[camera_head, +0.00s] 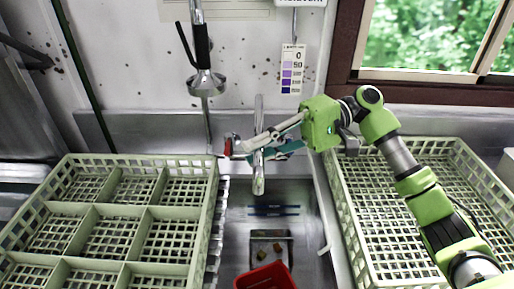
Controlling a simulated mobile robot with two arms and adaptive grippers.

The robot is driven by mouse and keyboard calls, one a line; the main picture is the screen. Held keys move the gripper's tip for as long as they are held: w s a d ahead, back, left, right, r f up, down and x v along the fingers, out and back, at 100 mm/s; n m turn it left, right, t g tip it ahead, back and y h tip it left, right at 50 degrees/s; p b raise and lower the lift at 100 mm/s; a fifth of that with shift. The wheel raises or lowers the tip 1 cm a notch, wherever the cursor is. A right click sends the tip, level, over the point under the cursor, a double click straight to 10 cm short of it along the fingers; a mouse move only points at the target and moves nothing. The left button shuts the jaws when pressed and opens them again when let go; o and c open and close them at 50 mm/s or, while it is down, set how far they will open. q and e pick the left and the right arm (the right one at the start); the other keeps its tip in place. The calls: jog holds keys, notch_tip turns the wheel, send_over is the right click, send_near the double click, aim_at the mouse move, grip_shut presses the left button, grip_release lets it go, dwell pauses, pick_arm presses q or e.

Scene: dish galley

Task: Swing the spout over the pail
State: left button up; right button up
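The metal spout (259,184) reaches forward over the sink, with its tip above and behind the red pail (265,278). The pail stands low in the sink at the bottom edge of the view, partly cut off. My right gripper (250,152) comes in from the right at the spout, and its fingers reach across to the spout's left side. The fingers and spout overlap, so I cannot tell whether they grip it or only lie beside it. A small red part (228,147) shows near the fingertips. My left gripper is not in view.
A divided green rack (140,208) stands left of the sink, and an open-grid rack (350,215) stands right, under my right arm. A spray head (206,83) hangs above and left of the spout. Small brownish pieces (264,254) lie behind the pail.

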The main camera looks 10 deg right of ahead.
jog(key=shift+o, duration=1.4)
jog(key=shift+d, duration=0.25)
jog(key=v, duration=1.2)
jog(key=shift+s, duration=0.15)
